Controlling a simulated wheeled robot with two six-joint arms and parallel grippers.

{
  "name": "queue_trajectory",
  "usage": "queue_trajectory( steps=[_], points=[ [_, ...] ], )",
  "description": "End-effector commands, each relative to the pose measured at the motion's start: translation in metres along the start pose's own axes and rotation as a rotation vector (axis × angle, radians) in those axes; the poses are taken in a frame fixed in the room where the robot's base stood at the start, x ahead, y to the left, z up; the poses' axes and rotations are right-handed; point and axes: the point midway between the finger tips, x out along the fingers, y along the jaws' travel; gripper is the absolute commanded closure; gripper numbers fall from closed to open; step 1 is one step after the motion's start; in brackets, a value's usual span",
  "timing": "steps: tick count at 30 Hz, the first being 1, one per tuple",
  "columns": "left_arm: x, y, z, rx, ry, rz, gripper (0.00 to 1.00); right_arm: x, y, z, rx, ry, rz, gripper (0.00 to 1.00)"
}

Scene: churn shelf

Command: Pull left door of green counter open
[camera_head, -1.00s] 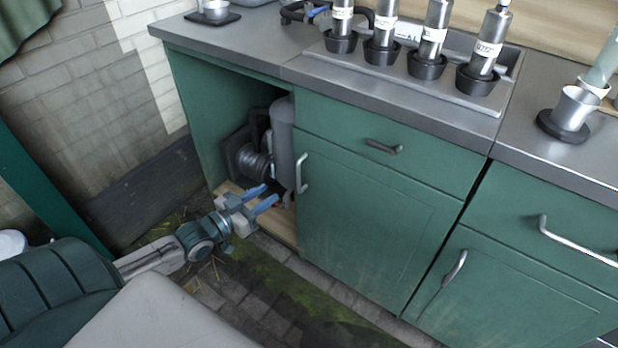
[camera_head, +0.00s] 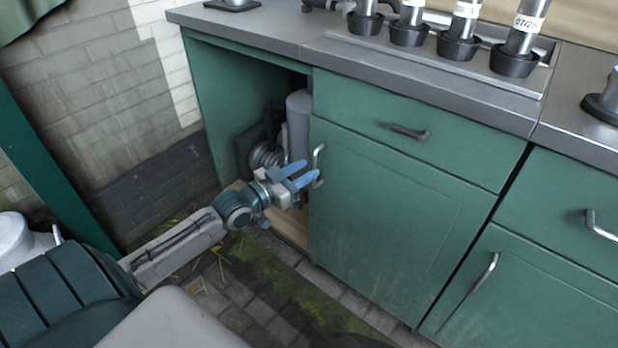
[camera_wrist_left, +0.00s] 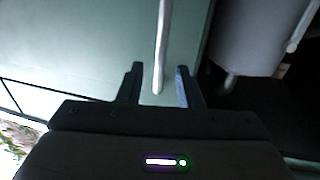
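The green counter's left door (camera_head: 385,225) is closed and flat, with a vertical metal handle (camera_head: 318,153) near its left edge. The handle also shows in the left wrist view (camera_wrist_left: 161,40) as a pale bar. My left gripper (camera_head: 309,171) is at the lower part of this handle, with its blue fingers pointing toward the door. In the left wrist view its fingers (camera_wrist_left: 160,87) are open, one on each side of the handle's end. Contact cannot be told. My right gripper is not in view.
Left of the door is an open bay holding a grey cylinder (camera_head: 299,118) and a coiled hose (camera_head: 265,155). A drawer (camera_head: 460,150) lies above the door, and another door (camera_head: 525,300) stands to the right. Paved floor (camera_head: 270,320) lies in front.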

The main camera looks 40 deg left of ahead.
Motion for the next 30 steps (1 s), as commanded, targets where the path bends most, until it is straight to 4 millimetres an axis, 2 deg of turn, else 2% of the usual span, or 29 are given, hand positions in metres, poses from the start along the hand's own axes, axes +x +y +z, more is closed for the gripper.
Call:
queue_trajectory(
  steps=[6, 17, 18, 23, 30],
  points=[
    [0.018, 0.000, 0.002, -0.001, 0.001, -0.001, 0.67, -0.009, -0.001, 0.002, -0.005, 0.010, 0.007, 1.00],
    [0.021, 0.000, 0.000, -0.001, 0.000, 0.000, 0.67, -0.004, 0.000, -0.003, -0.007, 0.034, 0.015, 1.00],
    [0.021, 0.000, 0.000, -0.001, 0.000, 0.000, 0.69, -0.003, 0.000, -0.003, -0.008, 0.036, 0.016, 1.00],
    [0.021, 0.000, 0.000, -0.001, 0.000, 0.000, 1.00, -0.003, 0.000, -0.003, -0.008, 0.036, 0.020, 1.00],
    [0.021, 0.000, 0.000, 0.000, 0.000, 0.000, 1.00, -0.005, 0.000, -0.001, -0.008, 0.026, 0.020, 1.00]
  ],
)
